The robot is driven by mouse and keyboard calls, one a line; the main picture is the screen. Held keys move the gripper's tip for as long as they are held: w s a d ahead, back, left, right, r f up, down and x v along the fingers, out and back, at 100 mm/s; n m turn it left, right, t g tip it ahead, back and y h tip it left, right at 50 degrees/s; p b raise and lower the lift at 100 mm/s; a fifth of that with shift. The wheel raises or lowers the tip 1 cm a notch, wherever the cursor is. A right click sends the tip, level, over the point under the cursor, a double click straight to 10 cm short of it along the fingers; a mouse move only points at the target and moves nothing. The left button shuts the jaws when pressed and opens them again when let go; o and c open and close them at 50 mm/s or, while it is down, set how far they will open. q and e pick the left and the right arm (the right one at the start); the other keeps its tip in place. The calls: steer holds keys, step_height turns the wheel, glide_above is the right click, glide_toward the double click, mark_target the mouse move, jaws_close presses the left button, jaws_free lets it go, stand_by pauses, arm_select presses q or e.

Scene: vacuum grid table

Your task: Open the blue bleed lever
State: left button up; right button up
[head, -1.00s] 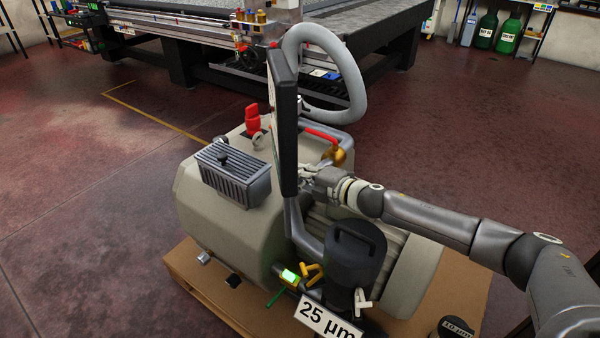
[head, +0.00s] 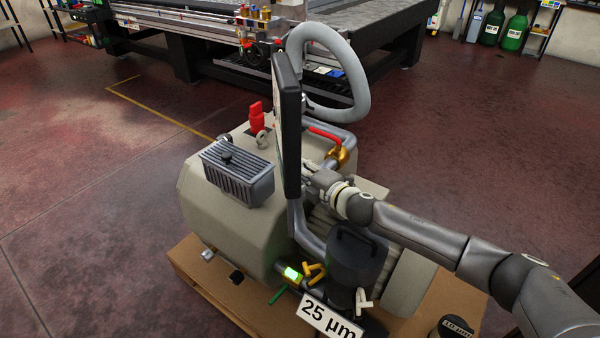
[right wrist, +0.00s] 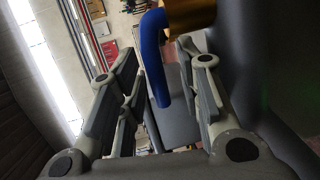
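The blue bleed lever (right wrist: 154,58) shows in the right wrist view as a bent blue handle beside a brass fitting (right wrist: 190,14). My right gripper (right wrist: 158,62) is open, with the lever hanging between its spread fingers. I see a gap on the left side; contact on the right side cannot be told. In the head view my right gripper (head: 312,178) is at the dark upright panel (head: 287,125), which partly hides its fingers. The blue lever is not visible there. My left gripper is not in view.
The beige pump (head: 225,235) sits on a brown pallet (head: 195,273). Near my right arm are a red-handled brass valve (head: 338,154), a grey hose (head: 358,75) and a dark canister (head: 356,262). Yellow handles (head: 314,272) and a "25 µm" tag (head: 328,316) are low in front.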

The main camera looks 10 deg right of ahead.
steer(key=v, duration=0.7)
steer(key=shift+s, duration=0.2)
steer(key=shift+d+r, duration=0.1)
steer(key=shift+r, duration=0.05)
